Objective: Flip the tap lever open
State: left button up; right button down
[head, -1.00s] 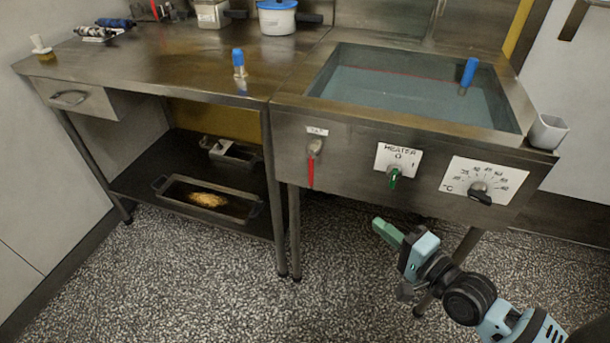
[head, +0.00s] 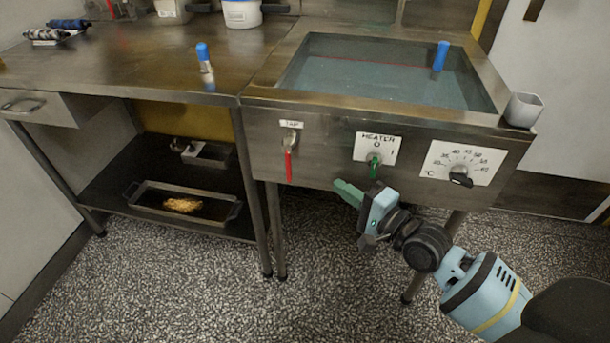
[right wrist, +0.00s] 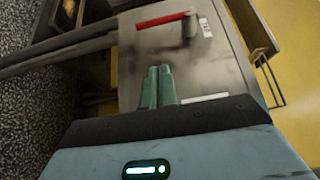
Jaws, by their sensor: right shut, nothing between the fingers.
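The tap lever (head: 288,164) is red and hangs straight down from its grey tap body (head: 291,140) on the front panel of the sink unit, below a small label. In the right wrist view the red lever (right wrist: 163,19) lies ahead of the fingers, near the top. My right gripper (head: 349,192) has green fingers, shut and empty, below and right of the lever and apart from it. The fingers also show in the right wrist view (right wrist: 158,86). My left gripper is out of view.
A green heater knob (head: 375,163) and a black temperature dial (head: 460,180) sit right of the tap on the same panel. The water-filled basin (head: 290,92) is above. Sink legs (head: 276,235) stand below. A shelf with a tray (head: 150,206) is at left.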

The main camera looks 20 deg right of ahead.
aim_at(290, 158)
jog(key=w+a, duration=0.6)
jog(key=w, duration=0.1)
jog(key=shift+w+b, duration=0.1)
jog(key=shift+b, duration=0.3)
